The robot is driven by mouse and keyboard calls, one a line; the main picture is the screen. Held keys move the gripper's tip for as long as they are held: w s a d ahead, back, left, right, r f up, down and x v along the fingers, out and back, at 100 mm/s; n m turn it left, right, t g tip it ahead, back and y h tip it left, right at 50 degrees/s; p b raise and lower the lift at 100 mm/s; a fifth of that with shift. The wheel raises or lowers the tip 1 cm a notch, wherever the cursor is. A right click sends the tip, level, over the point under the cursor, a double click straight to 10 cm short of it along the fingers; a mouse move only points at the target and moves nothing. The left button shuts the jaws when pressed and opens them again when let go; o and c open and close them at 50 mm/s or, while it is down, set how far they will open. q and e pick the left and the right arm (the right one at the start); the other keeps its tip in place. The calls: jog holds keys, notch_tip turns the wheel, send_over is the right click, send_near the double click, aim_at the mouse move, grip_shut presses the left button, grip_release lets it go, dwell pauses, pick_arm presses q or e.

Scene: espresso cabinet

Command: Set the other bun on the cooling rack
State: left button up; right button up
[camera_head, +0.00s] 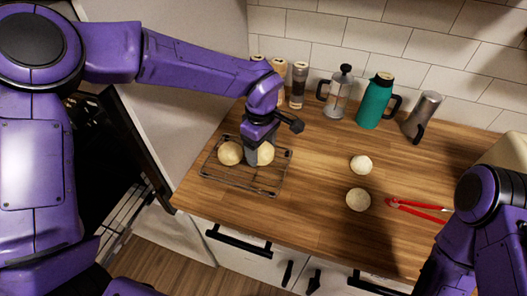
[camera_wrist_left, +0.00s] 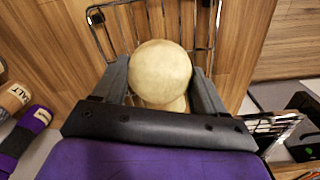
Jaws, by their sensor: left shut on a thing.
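The wire cooling rack (camera_head: 240,187) lies on the left end of the wooden counter, and its wires also show in the wrist view (camera_wrist_left: 107,38). A pale round bun (camera_head: 230,153) sits on the rack's left part. My left gripper (camera_head: 254,156) points down over the rack, shut on the other bun (camera_head: 266,153). In the wrist view this held bun (camera_wrist_left: 160,70) is between the two fingers, over the rack; whether it touches the wires I cannot tell. Part of a second pale round shape shows below it. My right gripper is out of view; only that arm shows at the right.
Two pale round items (camera_head: 361,164) lie mid-counter, near red tongs (camera_head: 415,208). Jars (camera_head: 299,84), a French press (camera_head: 337,92), a teal jug (camera_head: 376,101) and a metal pitcher (camera_head: 422,115) stand along the tiled wall. An open dark oven is left of the counter.

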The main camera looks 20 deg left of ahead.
aim_at(263, 157)
pick_arm(q)
jog(key=f, duration=0.3)
jog(key=shift+w+d+f+p, duration=0.1)
jog(key=shift+d+f+p, duration=0.15)
jog(key=shift+p, duration=0.05)
jog(key=shift+w+f, duration=0.2)
jog(key=shift+f, duration=0.05)
jog(key=shift+s, duration=0.1)
jog(key=o, duration=1)
jog(key=shift+f, duration=0.1)
jog(key=shift+o, duration=0.2)
notch_tip(263, 157, up, 12)
jog(key=shift+r+b, duration=0.2)
jog(key=shift+b, duration=0.55)
